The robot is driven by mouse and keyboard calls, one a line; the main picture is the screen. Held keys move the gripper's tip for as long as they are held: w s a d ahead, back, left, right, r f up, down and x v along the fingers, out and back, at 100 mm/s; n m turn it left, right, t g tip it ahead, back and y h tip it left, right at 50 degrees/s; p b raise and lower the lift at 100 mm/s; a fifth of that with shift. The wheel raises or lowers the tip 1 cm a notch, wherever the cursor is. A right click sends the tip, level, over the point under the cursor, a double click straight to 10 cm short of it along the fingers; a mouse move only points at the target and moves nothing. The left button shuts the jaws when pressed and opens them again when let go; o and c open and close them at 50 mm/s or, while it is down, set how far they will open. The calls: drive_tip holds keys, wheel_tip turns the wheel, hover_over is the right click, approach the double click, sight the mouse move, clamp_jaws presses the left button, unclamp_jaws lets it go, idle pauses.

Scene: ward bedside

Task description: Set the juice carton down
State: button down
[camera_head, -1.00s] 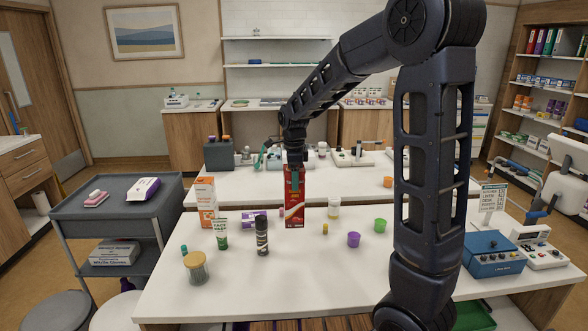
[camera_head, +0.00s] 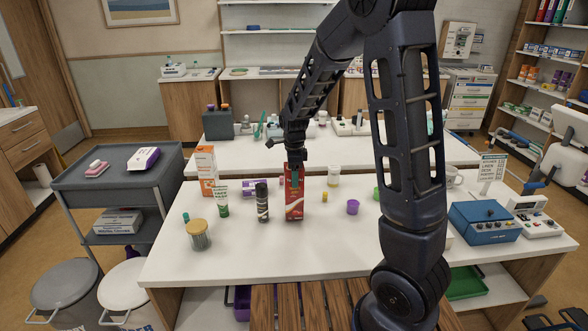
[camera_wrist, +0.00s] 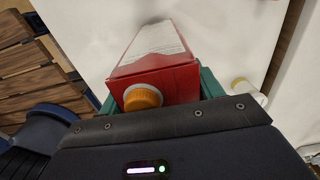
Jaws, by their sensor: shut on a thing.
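The juice carton (camera_head: 294,197) is a tall red box, upright at the middle of the white table (camera_head: 345,240). My gripper (camera_head: 295,172) is shut on its upper part from above. In the wrist view the red carton (camera_wrist: 185,85) with its orange cap (camera_wrist: 142,97) sits between the green fingers of my gripper (camera_wrist: 160,92). The carton's base appears at or very near the table top; I cannot tell whether it touches.
A dark spray can (camera_head: 262,203) stands close left of the carton. A green-and-white tube (camera_head: 222,201), a jar (camera_head: 199,235) and an orange-and-white box (camera_head: 206,170) are farther left. A yellow bottle (camera_head: 325,197) and purple cup (camera_head: 352,207) stand right. The table front is clear.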

drive_tip(key=shift+f, duration=0.8)
drive_tip(key=shift+c, duration=1.4)
unclamp_jaws()
